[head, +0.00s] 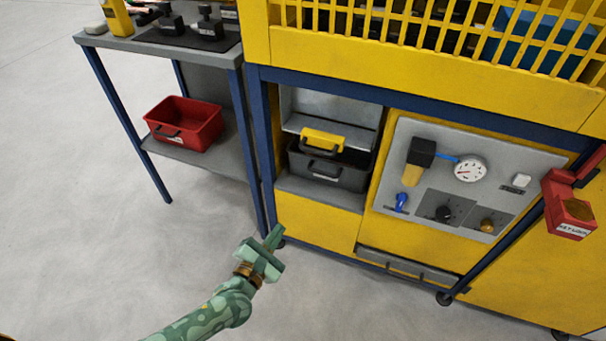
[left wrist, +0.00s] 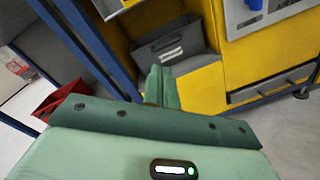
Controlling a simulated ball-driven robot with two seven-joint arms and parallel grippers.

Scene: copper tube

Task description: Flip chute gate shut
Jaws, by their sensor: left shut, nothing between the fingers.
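The yellow cabinet has an open bay with a grey sloped panel (head: 328,108) at its top and a yellow bar-like part (head: 322,139) below it. I cannot tell for certain whether this is the chute gate. A dark grey bin (head: 330,170) sits under the bar; the bin also shows in the left wrist view (left wrist: 170,44). My left gripper (head: 272,240) is shut and empty, in front of and below the bay, apart from the cabinet. Its fingers (left wrist: 156,84) point towards the cabinet in the left wrist view. My right gripper is not in view.
A red box marked RETURN (head: 570,217) hangs at the cabinet's right. A gauge panel (head: 455,185) is right of the bay. A side table (head: 120,42) with a red bin (head: 184,122) on its lower shelf stands at left. Blue posts flank the bay. The front floor is clear.

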